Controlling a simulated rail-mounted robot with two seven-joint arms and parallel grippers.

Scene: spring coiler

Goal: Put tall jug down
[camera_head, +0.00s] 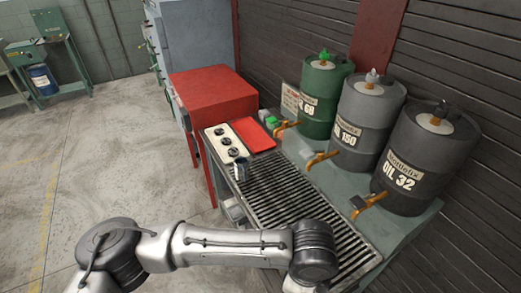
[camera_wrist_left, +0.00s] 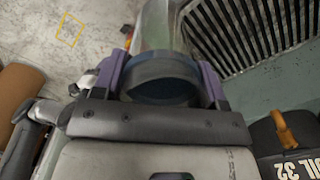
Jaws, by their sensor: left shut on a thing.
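In the left wrist view my left gripper (camera_wrist_left: 162,82) has its two purple-grey fingers shut on a jug (camera_wrist_left: 160,40). The jug is a pale, translucent vessel with a dark blue band or base close to the gripper; its far end runs out of the top of the picture. The slatted grate (camera_wrist_left: 255,25) lies just right of the jug, and I cannot tell whether they touch. In the head view the grate (camera_head: 290,200) tops the long bench. My left wrist covers its near end, hiding the gripper and jug there. My right gripper is not in view.
A small metal jug (camera_head: 240,168) stands at the grate's far left edge. Green drum (camera_head: 322,97), grey drum (camera_head: 363,125) and darker drum (camera_head: 425,155) with orange taps line the right side. A white panel (camera_head: 227,142) and red tray (camera_head: 252,134) lie beyond. The grate's middle is clear.

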